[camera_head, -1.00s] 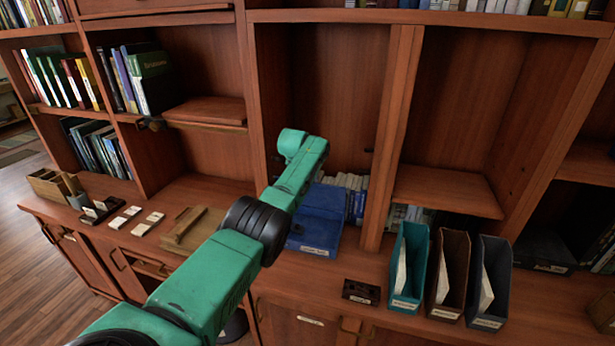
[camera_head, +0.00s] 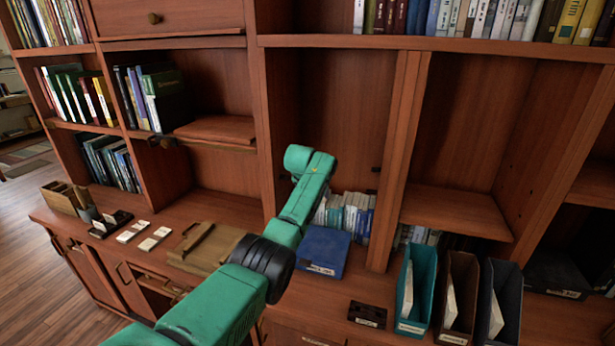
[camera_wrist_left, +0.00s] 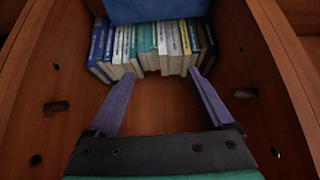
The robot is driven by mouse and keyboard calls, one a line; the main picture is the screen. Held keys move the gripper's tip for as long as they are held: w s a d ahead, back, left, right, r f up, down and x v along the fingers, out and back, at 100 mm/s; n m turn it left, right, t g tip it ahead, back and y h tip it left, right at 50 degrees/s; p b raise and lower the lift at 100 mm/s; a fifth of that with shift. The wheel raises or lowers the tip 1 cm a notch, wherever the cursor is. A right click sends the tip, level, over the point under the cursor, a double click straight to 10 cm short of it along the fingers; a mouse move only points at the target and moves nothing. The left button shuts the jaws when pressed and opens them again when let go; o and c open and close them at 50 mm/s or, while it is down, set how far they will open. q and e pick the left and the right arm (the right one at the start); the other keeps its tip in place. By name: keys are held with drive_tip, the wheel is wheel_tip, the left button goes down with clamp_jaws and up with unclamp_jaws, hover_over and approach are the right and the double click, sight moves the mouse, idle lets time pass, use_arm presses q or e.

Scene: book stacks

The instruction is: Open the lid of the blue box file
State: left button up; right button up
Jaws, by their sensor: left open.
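The blue box file (camera_head: 318,252) sits on the counter in front of a row of books, with a pale label low on its front. Its lid looks down in the head view, though my left arm covers its left part. A blue surface, likely the box, shows at the top edge of the wrist view (camera_wrist_left: 155,10). My left gripper (camera_wrist_left: 158,82) is open and empty, its two purple fingers pointing toward the books and apart from the blue surface. In the head view the fingers are hidden; only the green arm shows. My right gripper is not in view.
Several books (camera_head: 345,215) stand behind the box, also in the wrist view (camera_wrist_left: 150,48). Upright wooden panels (camera_head: 398,160) flank the compartment. A black cassette-like item (camera_head: 367,314) and a teal magazine file (camera_head: 417,290) stand to the right. A wooden tray (camera_head: 207,245) lies left.

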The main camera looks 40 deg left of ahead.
use_arm(q)
drive_tip(key=b+v, duration=0.3)
drive_tip(key=v, duration=0.9)
drive_tip(key=shift+s+b, duration=0.25)
drive_tip(key=shift+b, duration=0.1)
drive_tip(key=shift+a+r, duration=0.1)
